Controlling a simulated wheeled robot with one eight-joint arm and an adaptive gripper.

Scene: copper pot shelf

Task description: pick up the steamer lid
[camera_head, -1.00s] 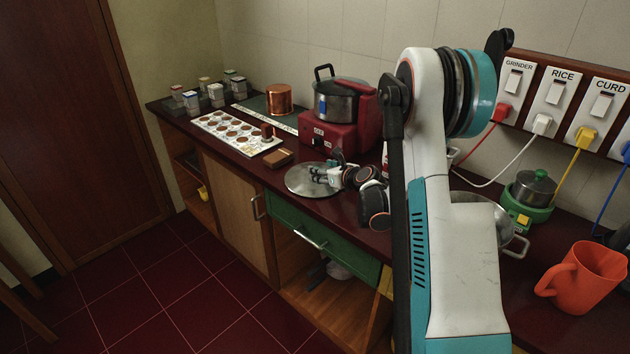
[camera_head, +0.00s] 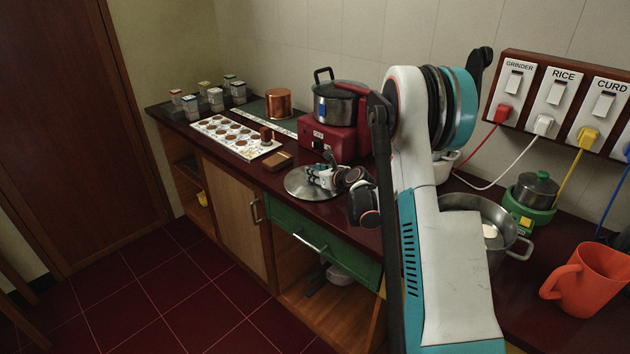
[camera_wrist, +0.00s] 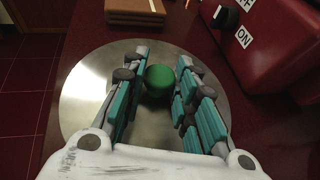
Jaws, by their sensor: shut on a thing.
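The steamer lid (camera_head: 294,184) is a round, flat steel disc near the front edge of the dark red counter. In the wrist view the lid (camera_wrist: 82,100) fills the area under my fingers, and its round green knob (camera_wrist: 159,80) shows between them. My gripper (camera_head: 313,176) is over the lid; in the wrist view my gripper (camera_wrist: 161,70) is shut on the knob, with a teal-padded finger on each side. The lid looks flat on the counter, and I see no clear gap under it. The knob is hidden in the head view.
A red stove (camera_head: 326,139) with a black-handled pot (camera_head: 337,104) stands behind the lid. A brown box (camera_head: 278,161) and a white tray (camera_head: 238,137) lie to the left. A steel pot (camera_head: 488,217) and an orange mug (camera_head: 588,283) stand right.

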